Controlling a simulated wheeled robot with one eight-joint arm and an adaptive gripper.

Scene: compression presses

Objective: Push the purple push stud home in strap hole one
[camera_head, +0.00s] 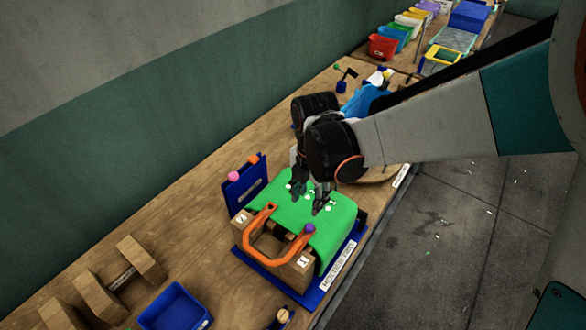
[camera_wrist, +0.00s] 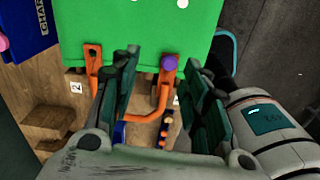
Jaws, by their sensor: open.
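The purple push stud (camera_head: 310,228) sits at the end of the orange strap (camera_head: 250,238) nearest the block marked 1 (camera_head: 303,261). How deep it sits in the hole cannot be told. The strap's other end, by the block marked 2 (camera_head: 240,218), shows a dark spot and no stud. The strap lies against the edge of a green cover (camera_head: 335,235). My gripper (camera_head: 312,206) is over the green cover, just behind the stud. In the wrist view my gripper (camera_wrist: 160,62) is open and empty, and the purple stud (camera_wrist: 168,61) shows between its fingers, nearer the right one.
A blue rack (camera_head: 243,185) with pink and orange knobs stands left of the cover. White dots mark the cover. A blue tray (camera_head: 175,307) and wooden blocks (camera_head: 122,280) lie at the near left. Coloured bins (camera_head: 382,47) stand far back. The bench's right edge drops to the floor.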

